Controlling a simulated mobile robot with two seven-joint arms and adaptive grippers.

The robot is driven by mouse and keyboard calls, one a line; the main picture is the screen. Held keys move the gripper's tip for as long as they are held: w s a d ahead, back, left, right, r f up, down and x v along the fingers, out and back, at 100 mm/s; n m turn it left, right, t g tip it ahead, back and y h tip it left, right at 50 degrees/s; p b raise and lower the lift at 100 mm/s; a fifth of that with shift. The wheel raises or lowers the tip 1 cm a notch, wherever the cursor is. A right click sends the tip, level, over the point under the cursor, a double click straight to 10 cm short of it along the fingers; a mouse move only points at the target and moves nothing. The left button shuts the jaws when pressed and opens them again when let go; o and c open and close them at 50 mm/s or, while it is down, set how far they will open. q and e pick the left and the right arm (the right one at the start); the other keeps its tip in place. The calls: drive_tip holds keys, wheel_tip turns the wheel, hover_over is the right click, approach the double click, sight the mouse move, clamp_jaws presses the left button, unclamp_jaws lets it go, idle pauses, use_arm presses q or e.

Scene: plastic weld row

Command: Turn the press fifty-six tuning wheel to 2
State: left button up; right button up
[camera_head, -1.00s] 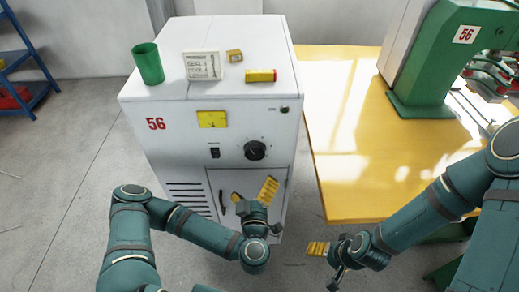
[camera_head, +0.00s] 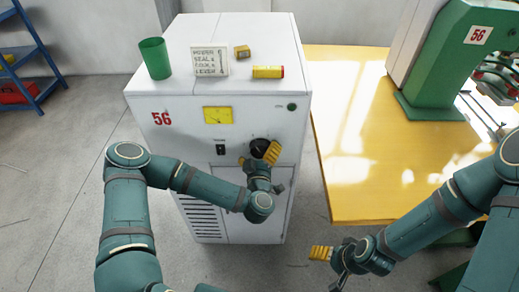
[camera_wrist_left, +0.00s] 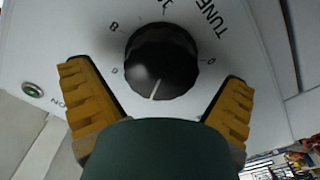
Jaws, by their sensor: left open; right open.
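The tuning wheel is a round black knob (camera_head: 259,145) on the front of the white press cabinet (camera_head: 285,135) marked 56. In the left wrist view the knob (camera_wrist_left: 160,62) has a white pointer line at its lower side in the picture. Numbers and the word TUNE are printed around it; only some are readable. My left gripper (camera_head: 258,157) is open in front of the knob, its yellow fingers on either side of it in the wrist view, apart from it there. It partly hides the knob in the head view. My right gripper (camera_head: 328,269) is open and empty, low beside the yellow table.
A yellow meter (camera_head: 218,115) and a black switch (camera_head: 220,149) sit left of the knob. A green lamp (camera_head: 291,107) is at upper right. A green cup (camera_head: 155,58), a card (camera_head: 209,61) and small boxes stand on top. The yellow table (camera_head: 350,130) is at right.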

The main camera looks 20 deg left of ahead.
use_arm(q)
drive_tip(key=shift+w+a, duration=0.15)
drive_tip(key=shift+w, duration=0.45)
drive_tip(key=c, duration=1.2)
drive_tip(key=shift+o, duration=0.2)
drive_tip(key=shift+n, duration=0.3)
drive_tip(key=n, duration=0.4)
drive_tip(key=shift+a+f+n, duration=0.1)
drive_tip(key=shift+f+n, duration=0.1)
drive_tip(key=shift+n, duration=0.2)
drive_tip(key=n, duration=0.5)
drive_tip(key=shift+f+b, duration=0.1)
drive_tip(key=shift+b, duration=0.25)
